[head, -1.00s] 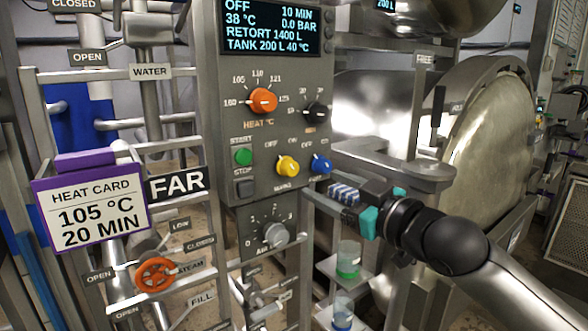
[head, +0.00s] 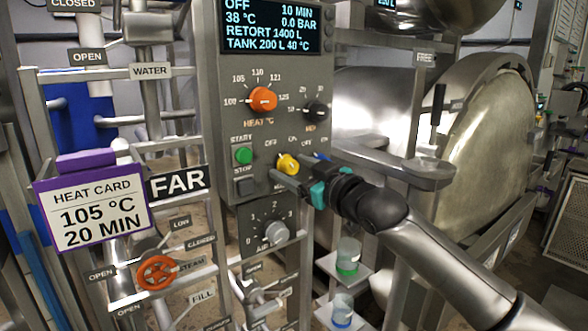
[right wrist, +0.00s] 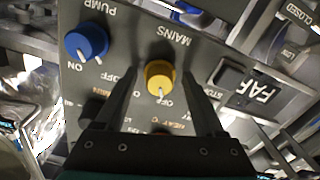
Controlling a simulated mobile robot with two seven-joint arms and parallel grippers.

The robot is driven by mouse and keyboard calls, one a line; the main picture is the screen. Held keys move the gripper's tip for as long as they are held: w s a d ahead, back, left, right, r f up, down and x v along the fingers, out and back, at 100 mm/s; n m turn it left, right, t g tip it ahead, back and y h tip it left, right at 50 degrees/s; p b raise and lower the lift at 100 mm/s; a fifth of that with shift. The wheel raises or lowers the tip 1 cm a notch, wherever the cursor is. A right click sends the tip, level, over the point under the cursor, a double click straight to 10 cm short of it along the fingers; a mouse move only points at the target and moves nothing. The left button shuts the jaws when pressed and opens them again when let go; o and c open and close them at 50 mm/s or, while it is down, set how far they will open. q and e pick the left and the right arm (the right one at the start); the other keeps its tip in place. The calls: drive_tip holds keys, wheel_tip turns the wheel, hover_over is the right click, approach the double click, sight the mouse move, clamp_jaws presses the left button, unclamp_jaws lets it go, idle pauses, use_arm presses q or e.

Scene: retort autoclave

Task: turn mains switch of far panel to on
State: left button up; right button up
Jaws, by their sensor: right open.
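The mains switch (head: 288,163) is a yellow knob on the grey far panel (head: 225,120). Its white pointer is at OFF in the right wrist view (right wrist: 160,78). The panel's display (head: 268,27) reads OFF. My right gripper (head: 285,173) is open at the knob in the head view. In the right wrist view its two fingers stand on either side of the yellow knob, with gaps still showing; I cannot tell how deep they reach around it. My left gripper is not in view.
The blue pump knob (right wrist: 86,41) sits close beside the mains switch, partly behind my gripper in the head view. The orange heat knob (head: 263,99) is above, the green start button (head: 243,155) left, and the air knob (head: 275,233) below. Pipes and rails surround the panel.

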drive_tip(key=shift+c, duration=0.2)
clamp_jaws()
idle(0.3)
